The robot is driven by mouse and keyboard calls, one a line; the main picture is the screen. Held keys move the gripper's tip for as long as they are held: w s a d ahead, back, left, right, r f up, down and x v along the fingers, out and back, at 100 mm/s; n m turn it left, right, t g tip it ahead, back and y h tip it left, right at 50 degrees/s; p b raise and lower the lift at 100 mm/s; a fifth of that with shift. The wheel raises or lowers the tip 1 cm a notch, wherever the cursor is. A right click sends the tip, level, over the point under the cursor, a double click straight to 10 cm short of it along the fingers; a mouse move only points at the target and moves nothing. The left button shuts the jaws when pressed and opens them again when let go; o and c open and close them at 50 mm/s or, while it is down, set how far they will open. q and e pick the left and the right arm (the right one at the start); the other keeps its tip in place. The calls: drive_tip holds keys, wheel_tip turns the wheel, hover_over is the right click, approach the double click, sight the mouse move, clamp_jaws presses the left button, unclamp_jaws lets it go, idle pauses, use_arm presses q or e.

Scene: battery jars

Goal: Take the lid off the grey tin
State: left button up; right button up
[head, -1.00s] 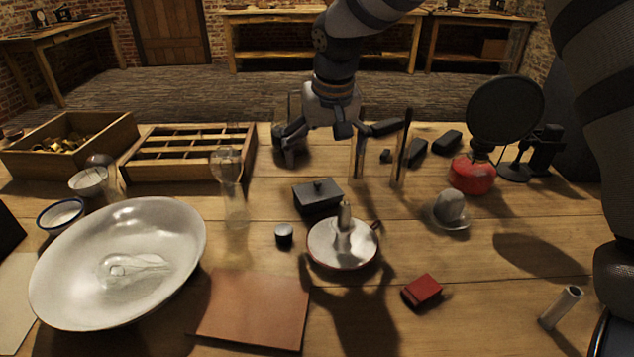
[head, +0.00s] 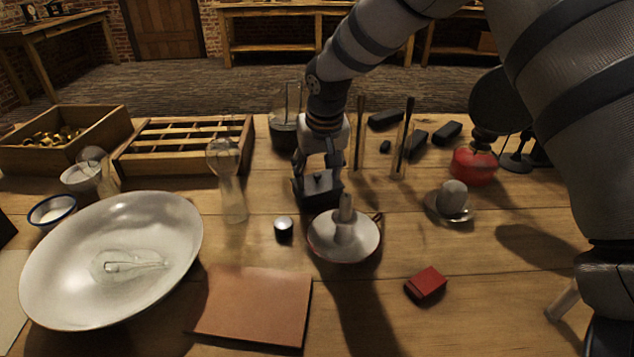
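The grey tin (head: 322,199) is a small dark box with a knobbed lid (head: 318,181), seated on top, in the middle of the table behind the white candle holder. My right gripper (head: 318,172) points down right over the tin. Its fingers stand apart, one to each side of the lid's knob, and the gripper looks open; contact with the knob cannot be made out. The gripper and its shadow hide part of the tin's back. My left gripper is not in view.
The candle holder (head: 362,238) stands close in front of the tin. A small dark-sided cylinder (head: 284,230) is at its front left, a glass jar (head: 285,132) behind. Upright rods (head: 402,150) and a red burner (head: 474,167) stand to the right. A red matchbox (head: 426,283) lies in front.

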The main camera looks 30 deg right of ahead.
drive_tip(key=shift+s+d+f, duration=0.15)
clamp_jaws()
